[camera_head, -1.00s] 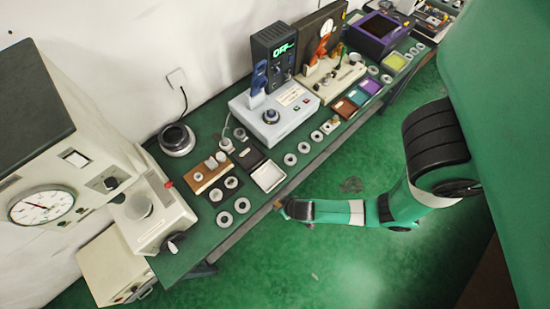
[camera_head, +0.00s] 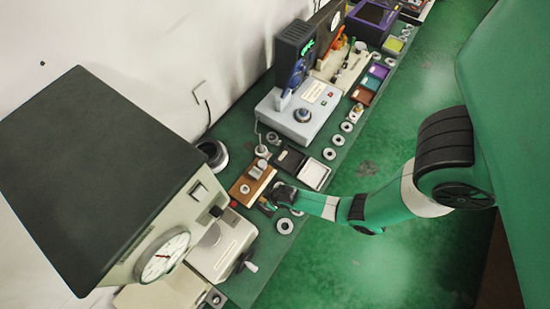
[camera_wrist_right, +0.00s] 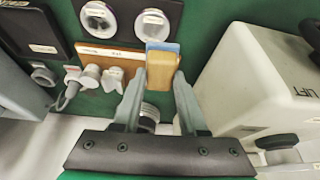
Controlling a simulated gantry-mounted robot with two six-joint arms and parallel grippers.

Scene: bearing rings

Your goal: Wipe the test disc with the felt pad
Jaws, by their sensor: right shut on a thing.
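My right gripper (camera_wrist_right: 160,85) is shut on a small tan block with a pale blue layer, which I take as the felt pad (camera_wrist_right: 162,68). In the head view the right gripper (camera_head: 269,205) is over the bench beside the wooden rack, its fingertips small and the pad hard to make out. I cannot tell which, if either, is the test disc. My left gripper is not in view.
The wooden rack (camera_head: 237,190) with pale knobs stands close to the gripper. A beige box (camera_wrist_right: 240,85) marked LIFT stands close on the right in the wrist view. A loose ring (camera_head: 285,226) lies near the bench edge. A dial machine (camera_head: 165,255) stands at lower left.

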